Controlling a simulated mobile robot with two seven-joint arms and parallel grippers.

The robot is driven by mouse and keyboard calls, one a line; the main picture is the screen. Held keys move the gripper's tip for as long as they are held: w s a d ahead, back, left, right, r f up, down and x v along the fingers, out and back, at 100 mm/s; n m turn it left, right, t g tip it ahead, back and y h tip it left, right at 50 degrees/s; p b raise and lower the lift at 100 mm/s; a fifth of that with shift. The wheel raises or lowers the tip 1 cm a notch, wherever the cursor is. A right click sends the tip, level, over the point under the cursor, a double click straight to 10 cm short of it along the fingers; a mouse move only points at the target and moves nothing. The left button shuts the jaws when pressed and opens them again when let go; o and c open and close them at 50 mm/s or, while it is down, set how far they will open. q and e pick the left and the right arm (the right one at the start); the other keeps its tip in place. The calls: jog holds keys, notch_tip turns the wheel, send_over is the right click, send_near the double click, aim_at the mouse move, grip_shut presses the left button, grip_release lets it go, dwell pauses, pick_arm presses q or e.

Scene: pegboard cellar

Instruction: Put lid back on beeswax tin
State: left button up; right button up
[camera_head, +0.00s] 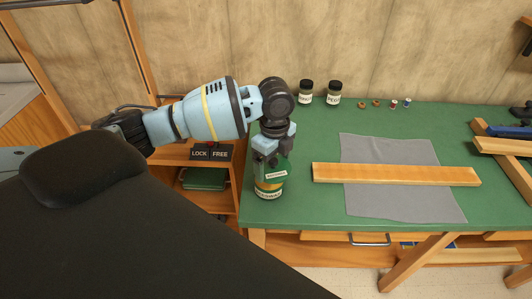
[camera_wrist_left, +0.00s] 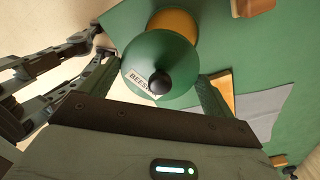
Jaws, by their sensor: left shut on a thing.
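The green lid (camera_wrist_left: 153,58) has a dark round knob and a "BEESWAX" label. In the wrist view it sits between the two fingers of my left gripper (camera_wrist_left: 160,90), which is shut on it. In the head view my left gripper (camera_head: 270,156) points down at the bench's left end, with the lid (camera_head: 279,172) below it. I cannot tell whether lid and tin touch. My right gripper is out of view.
The green bench (camera_head: 300,215) carries a grey cloth (camera_head: 385,150) with a wooden board (camera_head: 395,174) across it. Two dark jars (camera_head: 334,92) and small spools (camera_head: 394,103) stand at the back. A LOCK/FREE sign (camera_head: 212,153) is on the shelf unit left of the bench.

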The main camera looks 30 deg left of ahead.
aim_at(269, 166)
pick_arm(q)
jog(key=m, duration=0.1)
jog(key=w+a+m, duration=0.1)
jog(key=shift+a+r+m+p, duration=0.15)
jog(key=shift+r+m+p, duration=0.1)
jog(key=shift+m+p, duration=0.05)
jog(key=shift+w+a+f+m, duration=0.2)
jog(key=shift+a+m, duration=0.25)
jog(key=shift+m, duration=0.45)
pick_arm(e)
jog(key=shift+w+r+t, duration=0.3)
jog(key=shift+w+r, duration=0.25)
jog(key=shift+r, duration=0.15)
pick_arm(q)
jog(key=shift+f, duration=0.1)
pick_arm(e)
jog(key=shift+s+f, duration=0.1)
pick_arm(q)
jog(key=shift+f+b, duration=0.9)
jog(key=shift+f, duration=2.15)
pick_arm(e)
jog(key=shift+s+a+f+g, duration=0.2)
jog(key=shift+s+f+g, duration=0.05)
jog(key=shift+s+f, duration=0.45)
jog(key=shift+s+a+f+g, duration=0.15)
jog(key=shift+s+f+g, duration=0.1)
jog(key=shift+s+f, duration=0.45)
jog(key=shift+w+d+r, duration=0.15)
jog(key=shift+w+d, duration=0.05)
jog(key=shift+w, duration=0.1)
